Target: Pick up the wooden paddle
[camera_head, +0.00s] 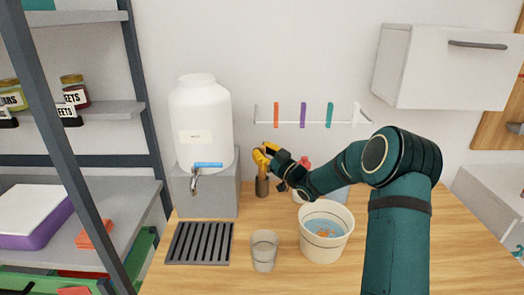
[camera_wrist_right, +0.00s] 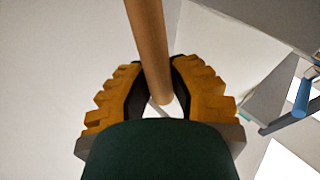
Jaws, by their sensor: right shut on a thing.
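In the right wrist view a wooden rod, the wooden paddle's handle (camera_wrist_right: 149,50), runs down from the top edge to between the yellow fingers of my right gripper (camera_wrist_right: 158,100). The rod's rounded end shows between the fingers; the rest of the paddle is out of that view. In the head view my right gripper (camera_head: 265,156) is in front of the wall, just right of the white water dispenser. It is shut on the paddle's handle. The paddle itself is hard to make out in the head view. My left gripper is not in view.
The white dispenser (camera_head: 203,115) sits on a grey block (camera_head: 207,194) to the left. A white bucket (camera_head: 327,246), a clear glass (camera_head: 264,252) and a slotted dark tray (camera_head: 199,243) occupy the wooden table (camera_head: 290,272). A rack (camera_head: 340,124) hangs behind.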

